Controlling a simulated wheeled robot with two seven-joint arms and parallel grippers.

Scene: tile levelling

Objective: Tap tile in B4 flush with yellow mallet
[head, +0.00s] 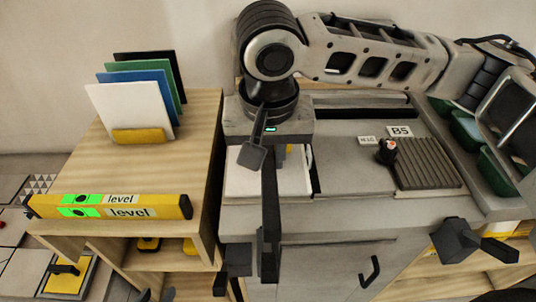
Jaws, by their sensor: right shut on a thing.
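My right gripper (266,162) hangs below the large grey wrist over the bench and is shut. A small yellow piece (280,158) shows behind its dark fingers. It may be part of the yellow mallet, but most of it is hidden. A pale flat piece (238,182) lies on the bench beneath, partly covered by the gripper. I cannot tell whether it is the tile, and no B4 label is readable. Dark parts low in the picture appear to be my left gripper (231,268); its jaws cannot be made out.
A yellow level (150,206) lies along the wooden table's front edge. Coloured panels stand in a yellow holder (138,136) behind it. Green bins (465,130) line the right.

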